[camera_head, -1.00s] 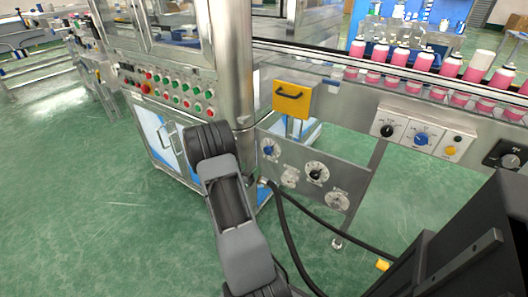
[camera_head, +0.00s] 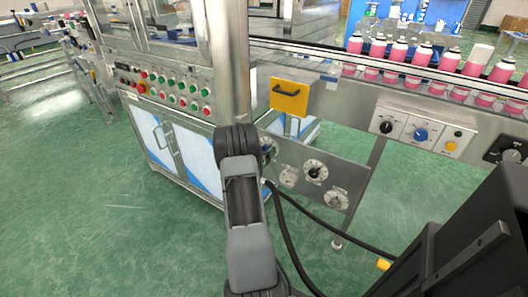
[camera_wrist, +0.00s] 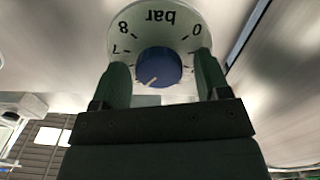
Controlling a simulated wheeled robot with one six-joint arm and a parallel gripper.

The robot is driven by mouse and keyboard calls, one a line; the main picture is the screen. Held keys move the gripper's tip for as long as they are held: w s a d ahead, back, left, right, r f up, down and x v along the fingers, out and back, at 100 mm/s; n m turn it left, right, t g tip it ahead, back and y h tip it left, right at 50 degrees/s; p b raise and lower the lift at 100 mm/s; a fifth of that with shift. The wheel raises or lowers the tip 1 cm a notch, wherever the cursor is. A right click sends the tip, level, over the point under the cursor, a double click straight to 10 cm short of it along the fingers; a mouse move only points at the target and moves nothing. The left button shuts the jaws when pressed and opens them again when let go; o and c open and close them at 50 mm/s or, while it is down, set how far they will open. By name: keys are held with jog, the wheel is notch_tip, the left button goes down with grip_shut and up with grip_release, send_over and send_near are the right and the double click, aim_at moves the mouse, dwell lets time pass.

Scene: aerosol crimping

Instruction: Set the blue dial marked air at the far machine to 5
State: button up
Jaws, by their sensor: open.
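The blue dial (camera_wrist: 158,67) sits on a round white scale in the wrist view, seen upside down. The scale (camera_wrist: 160,18) reads "bar", with 0 on the right and 8 and 7 on the left. The dial's white pointer line points to the lower left; the lower numbers are hidden. My gripper (camera_wrist: 160,72) is open, with one finger on each side of the dial. I cannot tell whether the fingers touch it. In the head view the dial (camera_head: 269,148) on the grey panel is partly hidden by my arm.
The panel (camera_head: 350,172) carries other white dials, one with a black knob (camera_head: 315,171). A yellow handled box (camera_head: 289,97) sits above it. Another blue knob (camera_head: 421,134) is on the conveyor's side. A black hose (camera_head: 285,230) hangs below the panel.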

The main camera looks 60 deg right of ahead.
jog(key=c, duration=0.9)
jog(key=shift+o, duration=0.2)
jog(key=shift+n, duration=0.6)
jog(key=o, duration=0.9)
jog(key=shift+c, duration=0.2)
jog(key=a+p, duration=0.2)
jog(key=a, duration=1.1)
jog(key=shift+a, duration=0.4)
jog(key=shift+f, duration=0.1)
